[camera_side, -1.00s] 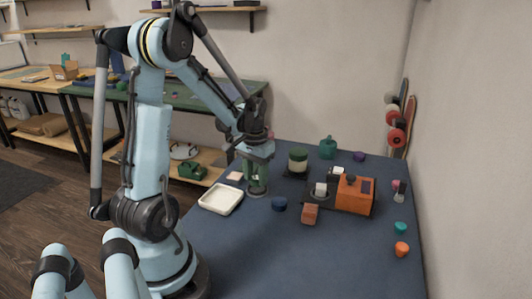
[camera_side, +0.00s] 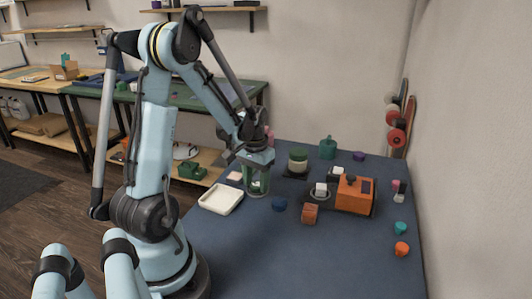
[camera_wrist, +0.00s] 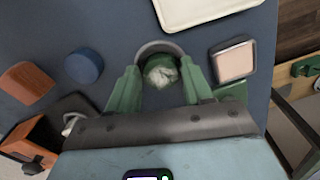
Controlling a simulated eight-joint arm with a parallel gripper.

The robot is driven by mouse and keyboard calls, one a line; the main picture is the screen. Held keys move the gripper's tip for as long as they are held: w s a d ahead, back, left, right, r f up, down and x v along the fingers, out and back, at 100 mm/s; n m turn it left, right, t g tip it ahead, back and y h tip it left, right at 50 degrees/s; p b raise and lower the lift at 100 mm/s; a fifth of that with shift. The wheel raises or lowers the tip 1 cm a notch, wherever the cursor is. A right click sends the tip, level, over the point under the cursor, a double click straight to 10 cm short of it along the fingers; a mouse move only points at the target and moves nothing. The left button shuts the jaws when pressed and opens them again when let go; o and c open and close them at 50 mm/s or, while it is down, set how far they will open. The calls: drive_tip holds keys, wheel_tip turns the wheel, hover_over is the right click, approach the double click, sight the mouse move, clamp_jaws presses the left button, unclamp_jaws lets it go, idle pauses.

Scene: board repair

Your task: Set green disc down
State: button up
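My gripper (camera_wrist: 160,72) has green fingers, which stand apart. In the side view my gripper (camera_side: 258,180) is low over a clear glass jar (camera_side: 258,192), with the fingers overlapping it. In the wrist view the jar's round grey rim (camera_wrist: 158,44) shows between and beyond the fingertips. A small pale-green and white mottled round thing (camera_wrist: 160,75) lies between the fingers, with a gap on each side; I cannot tell whether it is the green disc. A green-topped cylinder with a cream band (camera_side: 298,158) stands on a dark square behind and right of the jar.
A cream tray (camera_side: 220,200) is left of the jar, with a pink-topped square (camera_wrist: 233,61) nearby. A blue disc (camera_side: 280,204), a brown block (camera_side: 310,213) and an orange machine (camera_side: 355,195) are to the right. The table front (camera_side: 300,260) is clear.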

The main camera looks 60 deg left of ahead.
sight(257, 185)
drive_tip(key=shift+o, duration=1.2)
wheel_tip(257, 185, up, 13)
drive_tip(key=w+d+m+t, duration=0.1)
drive_tip(key=d+m+t, duration=0.5)
drive_tip(key=d, duration=1.6)
drive_tip(key=shift+d+f+t, duration=0.15)
drive_tip(key=shift+d+t, duration=0.1)
drive_tip(key=shift+t, duration=0.35)
